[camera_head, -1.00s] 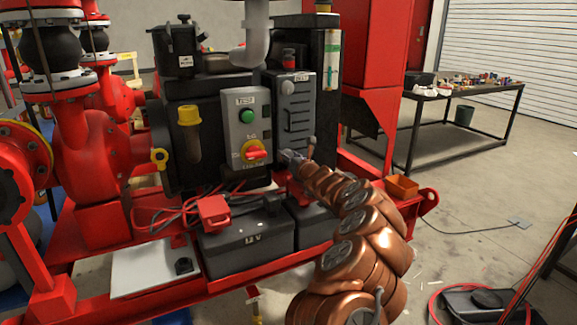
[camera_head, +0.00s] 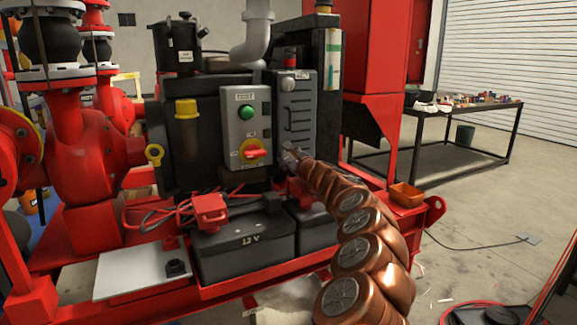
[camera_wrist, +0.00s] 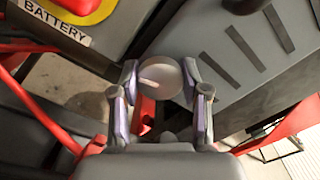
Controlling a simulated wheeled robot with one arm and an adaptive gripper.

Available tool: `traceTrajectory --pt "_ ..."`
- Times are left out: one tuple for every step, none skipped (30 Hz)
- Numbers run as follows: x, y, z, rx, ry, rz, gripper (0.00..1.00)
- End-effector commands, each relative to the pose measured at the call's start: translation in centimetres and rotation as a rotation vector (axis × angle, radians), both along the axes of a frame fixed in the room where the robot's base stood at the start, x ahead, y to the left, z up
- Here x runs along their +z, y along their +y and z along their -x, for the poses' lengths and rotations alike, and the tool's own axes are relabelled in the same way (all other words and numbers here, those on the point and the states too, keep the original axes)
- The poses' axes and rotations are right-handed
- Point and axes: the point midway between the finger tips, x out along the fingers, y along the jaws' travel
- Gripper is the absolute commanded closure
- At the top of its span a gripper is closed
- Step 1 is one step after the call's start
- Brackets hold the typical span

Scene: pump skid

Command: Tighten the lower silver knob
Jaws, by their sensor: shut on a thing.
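In the wrist view, a round silver knob (camera_wrist: 158,80) with a pale raised bar sits between the two fingertips of my gripper (camera_wrist: 160,76). The fingers are shut on it from both sides. In the head view, my gripper (camera_head: 289,157) is at the bottom of the narrow grey louvred panel (camera_head: 296,108), and the lower knob is hidden there behind the fingers. The upper silver knob (camera_head: 288,84) shows clear near the top of the same panel.
Left of the louvred panel stands a grey box (camera_head: 240,118) with a green button and a red-yellow battery switch (camera_head: 255,150). A black 12 V battery (camera_head: 243,245) sits below.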

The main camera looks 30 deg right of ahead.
Motion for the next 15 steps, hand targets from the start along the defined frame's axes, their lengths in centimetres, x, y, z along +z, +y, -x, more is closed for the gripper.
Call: traceTrajectory --pt "-0.55 0.01 -0.01 0.000 0.002 0.045 0.89" --pt "-0.55 0.00 -0.01 -0.001 0.006 0.073 0.89" --pt "-0.56 -0.02 0.00 -0.001 0.008 0.111 0.89" --pt "-0.56 -0.04 0.01 -0.001 0.010 0.139 0.89" --pt "-0.58 -0.05 0.02 -0.001 0.013 0.168 0.89" --pt "-0.58 -0.05 0.02 -0.002 0.015 0.204 0.89" --pt "-0.60 -0.04 0.02 -0.001 0.018 0.233 0.89" --pt "-0.61 -0.01 0.01 -0.001 0.021 0.262 0.89" --pt "-0.62 0.03 0.00 -0.001 0.024 0.299 0.89" --pt "-0.62 0.06 0.00 -0.001 0.027 0.329 0.89" --pt "-0.65 0.09 -0.02 -0.001 0.030 0.357 0.89" --pt "-0.67 0.10 -0.03 -0.001 0.033 0.395 0.89" --pt "-0.69 0.11 -0.03 0.000 0.036 0.422 0.89" --pt "-0.74 0.09 -0.03 -0.001 0.039 0.451 0.89" --pt "-0.76 0.07 -0.02 -0.001 0.041 0.487 0.89"
